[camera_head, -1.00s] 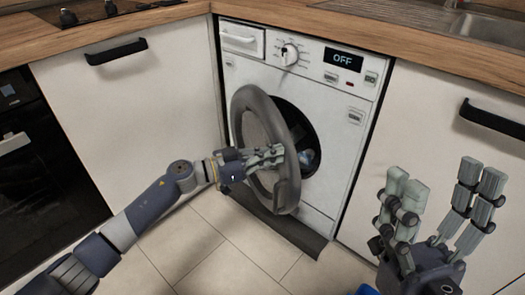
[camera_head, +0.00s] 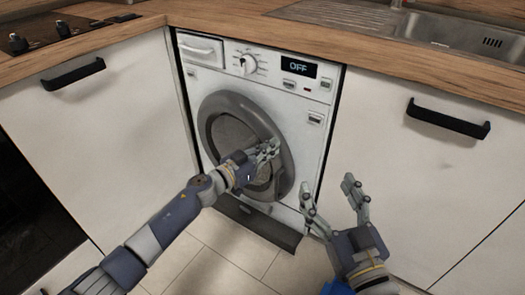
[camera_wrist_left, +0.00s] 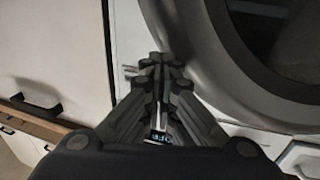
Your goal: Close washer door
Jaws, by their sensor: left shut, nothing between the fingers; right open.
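The washer (camera_head: 312,150) is a white front-loader set under the counter. Its round grey door (camera_head: 222,104) lies flat against, or almost flat against, the washer front; I cannot tell whether it is latched. My left gripper (camera_head: 268,150) is shut and empty, with its fingertips at the right part of the door. In the left wrist view the shut fingers (camera_wrist_left: 158,65) are beside the door's grey rim (camera_wrist_left: 190,60). My right gripper (camera_head: 330,198) is open and empty, in front of the washer's lower right, apart from the door.
White cabinets with black handles stand left (camera_head: 110,135) and right (camera_head: 425,170) of the washer. A wooden counter (camera_head: 210,14) runs above, with a sink (camera_head: 460,35) at the right and a hob (camera_head: 50,32) at the left. The tiled floor (camera_head: 225,250) in front is clear.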

